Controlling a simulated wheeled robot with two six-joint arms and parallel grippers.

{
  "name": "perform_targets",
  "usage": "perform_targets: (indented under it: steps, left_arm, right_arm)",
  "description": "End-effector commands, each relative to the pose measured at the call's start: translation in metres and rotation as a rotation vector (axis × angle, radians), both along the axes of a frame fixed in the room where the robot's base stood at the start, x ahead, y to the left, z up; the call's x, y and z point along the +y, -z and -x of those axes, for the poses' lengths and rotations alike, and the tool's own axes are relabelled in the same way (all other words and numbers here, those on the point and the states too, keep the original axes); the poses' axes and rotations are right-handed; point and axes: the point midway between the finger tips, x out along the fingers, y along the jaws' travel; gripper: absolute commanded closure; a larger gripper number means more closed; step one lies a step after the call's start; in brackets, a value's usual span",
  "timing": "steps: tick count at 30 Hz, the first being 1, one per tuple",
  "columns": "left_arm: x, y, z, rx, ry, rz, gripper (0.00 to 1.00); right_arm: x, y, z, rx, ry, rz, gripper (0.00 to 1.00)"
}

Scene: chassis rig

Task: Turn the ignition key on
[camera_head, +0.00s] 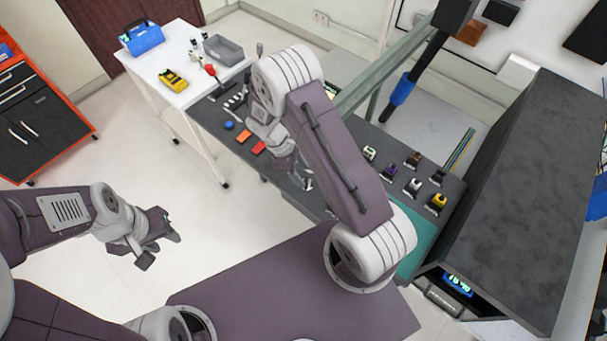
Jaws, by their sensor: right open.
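A dark grey control panel (213,118) runs across the middle of the view. I cannot make out an ignition key on it; it may be too small to tell or hidden behind my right arm. My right gripper (290,176) is over the middle of the panel, pointing down, open, with its tips partly hidden by the arm. My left gripper (158,241) is open and empty above the white floor, left of the panel and apart from it.
The panel carries a blue button (228,125), an orange block (243,136), a red block (258,147) and several switches (413,187). A white table (150,75) stands behind left. A large dark cabinet (520,190) stands right. A green beam (385,72) rises behind.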

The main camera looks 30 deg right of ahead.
Motion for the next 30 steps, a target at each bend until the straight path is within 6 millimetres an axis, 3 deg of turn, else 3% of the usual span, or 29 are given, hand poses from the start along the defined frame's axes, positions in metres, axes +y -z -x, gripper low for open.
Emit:
perform_targets:
  steps: [6,13,19,30]
  left_arm:
    - [0.0,-0.003,0.0,0.0,0.0,0.0,0.64]
    - [0.0,-0.003,0.0,0.0,0.0,0.0,0.64]
    - [0.0,-0.002,0.0,0.0,0.0,0.0,0.64]
    - [0.0,-0.003,0.0,0.0,0.0,0.0,0.64]
  right_arm:
    - [-0.007,0.02,0.006,0.0,0.001,0.0,0.49]
    - [-0.007,0.022,0.005,-0.001,0.001,-0.001,0.49]
    - [-0.007,0.021,0.005,-0.001,0.001,-0.001,1.0]
    - [-0.008,0.021,0.005,0.0,0.057,0.002,1.0]
